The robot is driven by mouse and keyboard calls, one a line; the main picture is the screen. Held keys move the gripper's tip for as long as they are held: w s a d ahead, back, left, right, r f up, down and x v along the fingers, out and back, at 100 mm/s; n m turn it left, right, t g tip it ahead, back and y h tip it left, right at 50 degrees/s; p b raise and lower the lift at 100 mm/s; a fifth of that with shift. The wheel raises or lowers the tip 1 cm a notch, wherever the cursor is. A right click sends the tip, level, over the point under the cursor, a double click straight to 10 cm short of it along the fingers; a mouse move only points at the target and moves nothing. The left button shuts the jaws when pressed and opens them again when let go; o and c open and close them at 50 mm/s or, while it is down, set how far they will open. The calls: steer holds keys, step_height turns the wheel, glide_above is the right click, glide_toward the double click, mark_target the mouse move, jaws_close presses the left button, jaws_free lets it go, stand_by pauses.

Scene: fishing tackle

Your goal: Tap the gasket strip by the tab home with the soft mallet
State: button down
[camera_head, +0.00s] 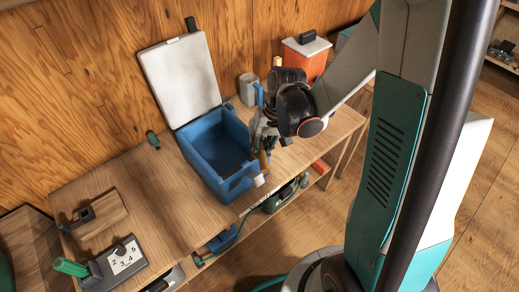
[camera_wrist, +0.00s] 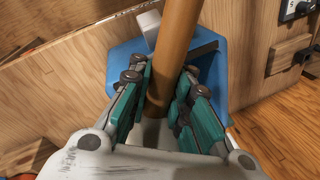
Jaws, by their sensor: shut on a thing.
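My gripper (camera_head: 264,138) is at the right end of the open blue cooler box (camera_head: 208,181). In the wrist view its green-padded fingers (camera_wrist: 157,103) are shut on a brown wooden handle (camera_wrist: 175,50), seemingly the soft mallet's. The handle runs out of the top of that view. A small white block (camera_head: 259,181) shows below the gripper by the box's front corner; I cannot tell whether it is the mallet head. The wrist view also shows a white piece (camera_wrist: 149,27) beside the blue box (camera_wrist: 125,62). I cannot clearly make out the gasket strip or its tab.
The box's white lid (camera_head: 180,77) stands open toward the wooden wall. A grey mug (camera_head: 248,88) and an orange container (camera_head: 306,60) stand behind my gripper. A green-handled device with a numbered plate (camera_head: 126,256) is at the front left.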

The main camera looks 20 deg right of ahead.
steer(key=shift+r, duration=0.15)
stand_by(0.3)
step_height(320, 180, down, 5)
steer(key=b, duration=0.5)
steer(key=shift+r+p, duration=1.6)
steer(key=shift+r, duration=0.55)
steer(key=shift+r, duration=0.15)
step_height(320, 180, down, 5)
steer(key=b, duration=0.5)
steer(key=shift+r+p, duration=1.75)
steer(key=shift+r, duration=0.4)
